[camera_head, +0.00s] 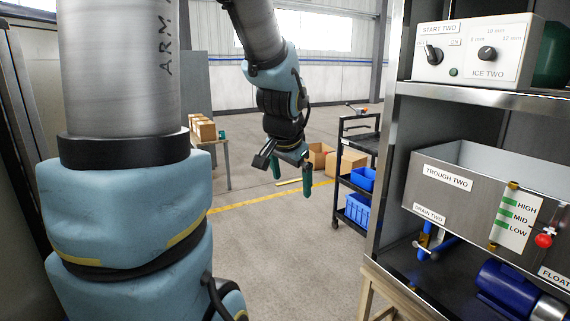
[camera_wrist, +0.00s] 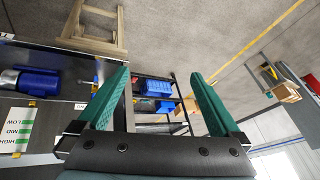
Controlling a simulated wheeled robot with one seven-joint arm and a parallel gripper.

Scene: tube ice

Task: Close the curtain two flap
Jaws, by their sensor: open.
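My gripper (camera_head: 291,180) hangs in the air left of the ice machine in the head view, pointing down. Its two green fingers stand wide apart with nothing between them; they also show in the wrist view (camera_wrist: 158,92). No curtain or flap labelled two can be made out in either view. The ice machine shows a control box (camera_head: 475,52) marked START TWO and ICE TWO, and a steel trough (camera_head: 446,188) marked TROUGH TWO. My gripper touches none of these.
A black cart (camera_head: 357,143) with blue bins (camera_head: 358,209) stands behind, left of the machine's frame. A wooden stand (camera_head: 372,283) is at the machine's lower front. Cardboard boxes (camera_head: 343,163) lie on the floor, and a table with boxes (camera_head: 203,130) stands farther back. Open floor lies between.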

